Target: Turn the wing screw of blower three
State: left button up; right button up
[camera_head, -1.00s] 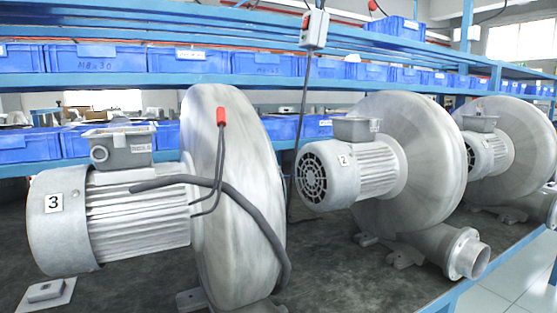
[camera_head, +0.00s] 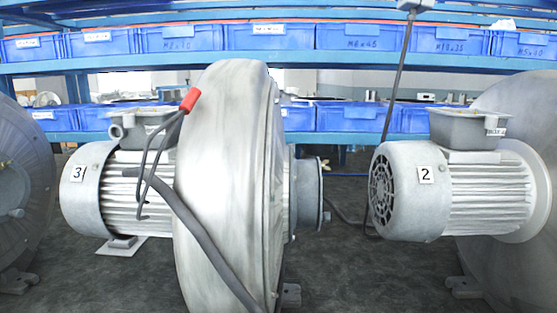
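Blower three (camera_head: 228,180) stands on the bench left of centre, with a "3" plate on its grey motor (camera_head: 88,180) and a large round metal housing. A short grey flanged outlet (camera_head: 307,195) sticks out on the housing's right side. A small brass-coloured piece (camera_head: 324,165) shows at the outlet's upper right edge. It looks like a wing screw, but it is too small to be sure. A dark cable with a red end (camera_head: 190,99) hangs over the housing and motor. Neither of my grippers is in view.
Blower two (camera_head: 450,190) stands to the right, and part of another blower (camera_head: 22,190) is at the left edge. Dark bench surface (camera_head: 345,265) is free between blowers three and two. A cable (camera_head: 398,80) hangs there. Blue bins (camera_head: 270,37) line the shelves behind.

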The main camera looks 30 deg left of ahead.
aim_at(326, 161)
jog(key=i+l+u, duration=0.25)
jog(key=u, duration=0.2)
jog(key=i+l+u, duration=0.2)
jog(key=u, duration=0.25)
jog(key=i+l+u, duration=0.15)
jog(key=l+u, duration=0.3)
